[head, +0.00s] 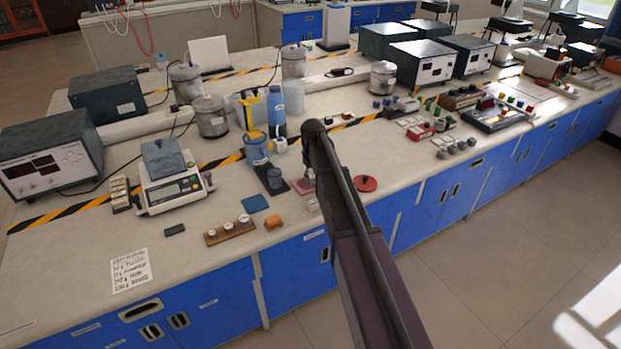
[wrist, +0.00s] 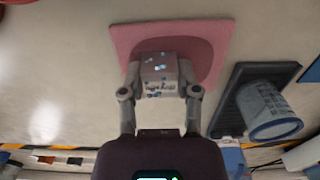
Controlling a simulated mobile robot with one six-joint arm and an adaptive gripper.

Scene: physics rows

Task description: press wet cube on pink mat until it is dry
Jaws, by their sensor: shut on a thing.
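The pink mat (wrist: 122,38) lies on the bench, and a strip of it shows in the head view (head: 298,188) beside my arm. My gripper (wrist: 160,84) is shut on a small greyish-pink cube (wrist: 157,67) with blue and pale drops on its faces. The cube is over the mat's near part in the wrist view. I cannot tell whether it touches the mat. A darker pink patch lies around and beyond the cube; it may be damp or shadow. In the head view my arm hides most of the gripper and the cube.
A blue ribbed cup (wrist: 268,108) on a dark tray (wrist: 232,94) stands right of the mat in the wrist view. In the head view, a red disc (head: 365,184) lies right of my arm. A blue square (head: 255,203) and an orange block (head: 273,222) lie to the left.

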